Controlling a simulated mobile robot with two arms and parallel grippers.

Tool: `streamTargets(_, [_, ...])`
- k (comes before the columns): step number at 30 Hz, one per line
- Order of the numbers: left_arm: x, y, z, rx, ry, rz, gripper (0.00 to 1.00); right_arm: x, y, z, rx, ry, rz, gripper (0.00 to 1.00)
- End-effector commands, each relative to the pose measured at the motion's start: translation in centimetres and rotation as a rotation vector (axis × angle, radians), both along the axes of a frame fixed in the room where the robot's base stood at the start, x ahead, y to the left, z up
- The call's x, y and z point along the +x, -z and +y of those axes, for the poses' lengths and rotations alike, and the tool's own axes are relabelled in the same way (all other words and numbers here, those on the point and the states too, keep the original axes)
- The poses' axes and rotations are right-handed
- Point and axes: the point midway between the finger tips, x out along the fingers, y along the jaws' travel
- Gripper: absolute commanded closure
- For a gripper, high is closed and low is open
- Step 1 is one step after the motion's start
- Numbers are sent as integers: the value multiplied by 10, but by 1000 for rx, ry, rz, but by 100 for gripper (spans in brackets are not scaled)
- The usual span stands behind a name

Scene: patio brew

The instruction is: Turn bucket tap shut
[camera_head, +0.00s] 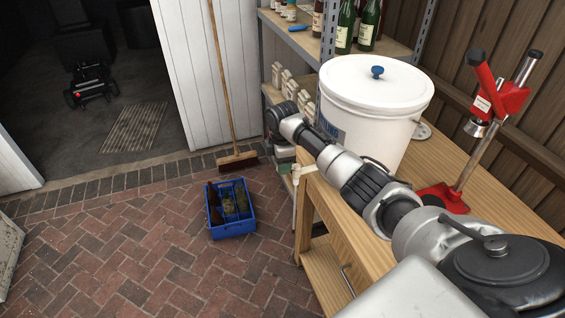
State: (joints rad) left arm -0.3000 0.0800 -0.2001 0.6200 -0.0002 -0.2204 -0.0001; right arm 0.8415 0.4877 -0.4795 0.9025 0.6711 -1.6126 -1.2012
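The white bucket (366,118) stands upright on the wooden bench, with a white lid and a blue knob (377,72) on top. A blue label shows on its left side. My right arm reaches from the lower right across the front of the bucket. Its wrist end is left of the bucket, past the bench edge. My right gripper (280,150) is there, small and dark, and its fingers cannot be made out. A pale upright piece (297,180) with a short crosspiece is just below; I cannot tell whether it belongs to the tap. My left gripper is out of view.
A red bench capper (495,105) stands on the bench (450,160) right of the bucket. A blue crate (233,231) with bottles sits on the brick floor. A broom (238,160) leans by the white door. Shelves with bottles (345,25) stand behind.

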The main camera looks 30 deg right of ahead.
Motion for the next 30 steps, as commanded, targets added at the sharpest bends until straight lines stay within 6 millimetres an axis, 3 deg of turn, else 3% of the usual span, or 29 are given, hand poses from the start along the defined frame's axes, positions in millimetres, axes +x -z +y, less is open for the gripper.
streamTargets(11, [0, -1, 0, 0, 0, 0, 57, 0, 7, 0, -1, 0, -1, 62])
streamTargets(19, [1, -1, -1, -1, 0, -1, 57, 0, 7, 0, -1, 0, -1, 100])
streamTargets(30, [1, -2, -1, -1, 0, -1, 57, 2, 6, -1, 0, 40, -1, 100])
